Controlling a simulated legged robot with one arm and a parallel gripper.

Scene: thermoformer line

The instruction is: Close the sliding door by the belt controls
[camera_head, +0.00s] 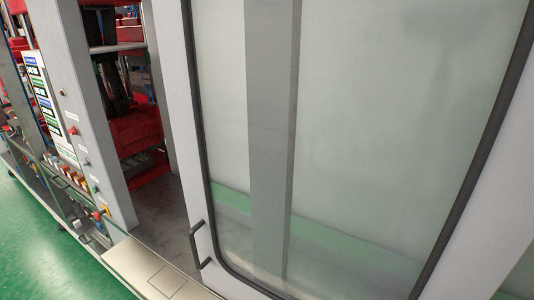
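The sliding door (370,130) fills the middle and right of the head view. It has a light grey frame and a hazy glass pane edged in black rubber. A dark upright handle (197,245) sits low on its left frame edge. To the left of the door is an open gap (158,200) that shows the red machinery inside. The belt controls (80,160) are on the grey post left of the gap, with buttons and labels. My gripper is not in view.
Red machine parts (133,130) stand inside the opening. A light ledge (155,272) runs along the bottom below the gap and door. A thin rail (60,205) runs in front of the controls. Green floor (35,250) is clear at lower left.

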